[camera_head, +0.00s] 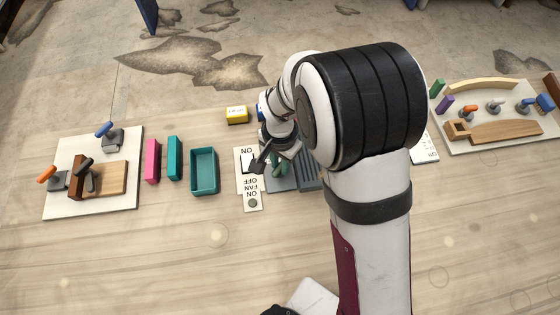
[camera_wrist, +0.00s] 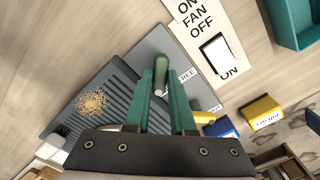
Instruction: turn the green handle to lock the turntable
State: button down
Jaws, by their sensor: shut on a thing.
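The green handle (camera_wrist: 161,68) stands on a grey plate (camera_wrist: 152,42) in the wrist view, left of a label reading FREE (camera_wrist: 187,75). A second label (camera_wrist: 215,107), partly covered, lies lower right. My gripper (camera_wrist: 162,82) has its two teal fingers on either side of the handle and is shut on it. The handle's lower part is hidden between the fingers. A dark ribbed plate (camera_wrist: 75,118), possibly part of the turntable, lies to the left with a tan speckled patch. In the head view my gripper (camera_head: 270,155) is over the grey plate (camera_head: 281,184), largely hiding the handle.
A white FAN switch panel (camera_head: 252,190) stands close left of the grey plate. A teal tray (camera_head: 204,171), teal block (camera_head: 175,158) and pink block (camera_head: 152,161) are farther left. A yellow block (camera_head: 236,114) is behind. Boards with levers stand at both sides. The front table is mostly clear.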

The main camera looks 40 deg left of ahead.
dwell(0.4)
jog(key=c, duration=0.8)
grip_release()
jog(key=shift+o, duration=0.2)
jog(key=shift+r, duration=0.1)
notch_tip(320, 180, up, 16)
jog(key=shift+d, duration=0.1)
jog(key=s+d+r+m+y, duration=0.1)
jog(key=s+d+r+m, duration=0.1)
jog(key=d, duration=0.9)
jog(key=s+d+r+m, duration=0.2)
jog(key=d, duration=0.9)
jog(key=s+d+f+m, duration=0.1)
jog(key=s+d+f, duration=0.1)
jog(key=s+d, duration=0.2)
jog(key=s, duration=0.3)
jog(key=shift+d+m+y, duration=0.25)
jog(key=shift+m+y, duration=0.05)
jog(key=shift+y, duration=0.1)
